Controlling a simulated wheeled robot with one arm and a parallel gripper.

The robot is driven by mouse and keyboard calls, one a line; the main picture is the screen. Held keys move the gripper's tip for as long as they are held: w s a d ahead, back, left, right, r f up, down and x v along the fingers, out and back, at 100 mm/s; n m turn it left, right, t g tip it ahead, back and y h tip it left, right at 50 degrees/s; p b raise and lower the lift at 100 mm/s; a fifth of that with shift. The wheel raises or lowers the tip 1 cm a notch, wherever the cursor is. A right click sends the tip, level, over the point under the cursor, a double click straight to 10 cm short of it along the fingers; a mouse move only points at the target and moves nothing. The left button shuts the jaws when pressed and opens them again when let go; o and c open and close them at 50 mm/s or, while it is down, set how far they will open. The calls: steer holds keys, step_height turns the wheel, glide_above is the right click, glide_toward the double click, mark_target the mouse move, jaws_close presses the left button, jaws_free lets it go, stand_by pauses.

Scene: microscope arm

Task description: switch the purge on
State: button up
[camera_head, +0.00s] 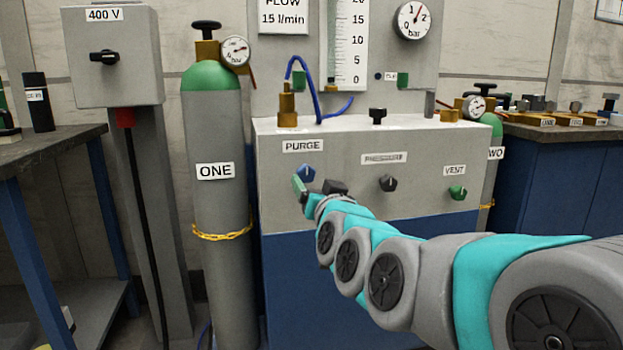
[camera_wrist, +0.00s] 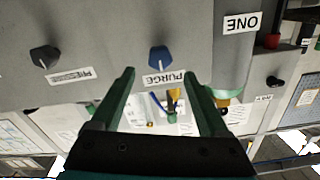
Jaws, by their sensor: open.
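The purge knob (camera_head: 307,172) is blue and sits under the PURGE label (camera_head: 303,146) on the grey front of the cabinet. In the wrist view, which is upside down, the blue knob (camera_wrist: 160,58) shows whole, just beyond and between the fingertips. My gripper (camera_head: 300,188) is at the panel, just below the knob in the head view, with its green fingers apart. In the wrist view my gripper (camera_wrist: 160,74) is open and empty, a finger on each side of the knob's line. I cannot tell which setting the knob points to.
A dark knob (camera_head: 387,183) and a green VENT knob (camera_head: 457,192) sit to the right on the panel. Gas cylinder ONE (camera_head: 214,200) stands close on the left. A blue hose (camera_head: 305,80) and brass fittings are on top of the cabinet.

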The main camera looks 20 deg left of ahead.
mark_target(307, 175)
steer(key=x, duration=0.6)
steer(key=shift+w+a, duration=0.1)
steer(key=shift+w, duration=0.05)
jaws_close()
stand_by(0.5)
